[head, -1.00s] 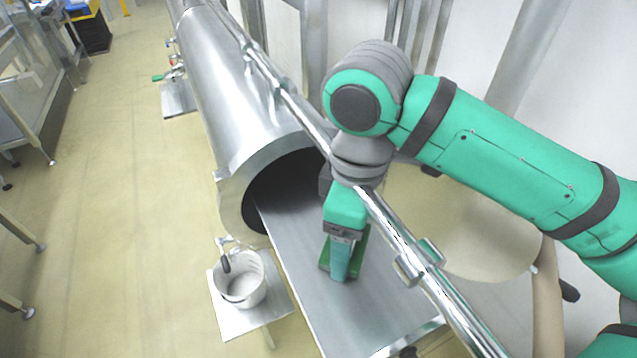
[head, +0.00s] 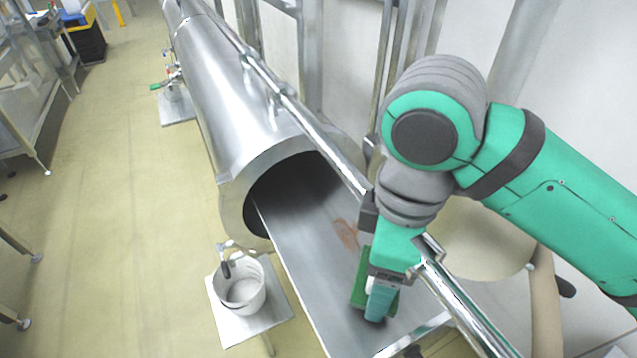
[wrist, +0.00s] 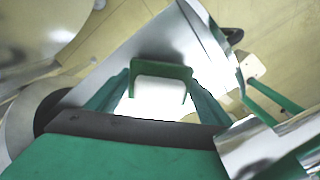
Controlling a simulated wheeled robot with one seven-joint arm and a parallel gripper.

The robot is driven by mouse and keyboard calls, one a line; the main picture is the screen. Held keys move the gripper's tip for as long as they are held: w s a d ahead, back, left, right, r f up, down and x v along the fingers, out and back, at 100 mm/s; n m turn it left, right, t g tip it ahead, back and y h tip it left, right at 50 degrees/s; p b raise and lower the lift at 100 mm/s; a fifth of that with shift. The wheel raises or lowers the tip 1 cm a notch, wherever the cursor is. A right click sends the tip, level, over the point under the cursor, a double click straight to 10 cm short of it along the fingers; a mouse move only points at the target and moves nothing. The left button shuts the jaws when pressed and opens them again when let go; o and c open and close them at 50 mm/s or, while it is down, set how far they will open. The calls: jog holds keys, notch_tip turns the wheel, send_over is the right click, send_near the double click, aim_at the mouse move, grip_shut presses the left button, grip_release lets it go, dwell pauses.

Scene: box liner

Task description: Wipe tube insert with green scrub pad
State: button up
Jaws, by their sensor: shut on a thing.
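The tube insert (head: 312,262) is a flat metal tray that sticks out of the open end of a large steel tube (head: 240,110). A reddish-brown stain (head: 346,233) shows on it near the tube mouth. My gripper (head: 377,300) is over the outer part of the insert, shut on the green scrub pad (head: 359,282). In the wrist view the pad (wrist: 160,70) sits between the fingers of my gripper (wrist: 158,92), with a white part below the green. The pad is at or close to the metal surface; I cannot tell if it touches.
A shiny rail (head: 285,100) runs along the tube and passes close beside my gripper. A white bucket (head: 242,288) stands on a small metal plate (head: 222,318) left of the insert. A round beige surface (head: 480,240) lies to the right. The floor at left is open.

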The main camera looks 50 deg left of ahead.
jog(key=shift+r, duration=3.1)
jog(key=shift+w+d, duration=0.1)
jog(key=shift+w, duration=0.1)
